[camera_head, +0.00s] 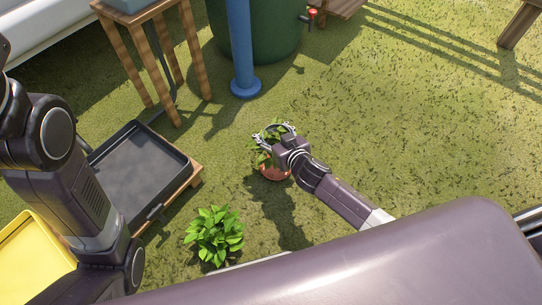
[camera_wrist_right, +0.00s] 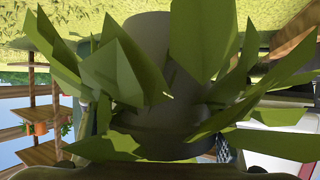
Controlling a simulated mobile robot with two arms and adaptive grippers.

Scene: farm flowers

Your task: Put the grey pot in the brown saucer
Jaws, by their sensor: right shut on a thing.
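My right gripper (camera_head: 273,134) is shut on the leafy grey pot (camera_wrist_right: 148,38). Green leaves hide most of the pot in both views; in the right wrist view its grey side shows between them. In the head view the brown saucer (camera_head: 275,175) shows just below the gripper and leaves, partly covered by them. I cannot tell how high the pot is above the saucer. My left arm is at the left of the head view, and its gripper is out of view.
A leafy plant (camera_head: 214,236) stands on the grass nearer to me. A black tray (camera_head: 140,172) on a wooden base is at the left, with a yellow container (camera_head: 30,258) beside it. A blue post (camera_head: 243,55) and a green tank (camera_head: 275,30) stand behind. Grass at right is clear.

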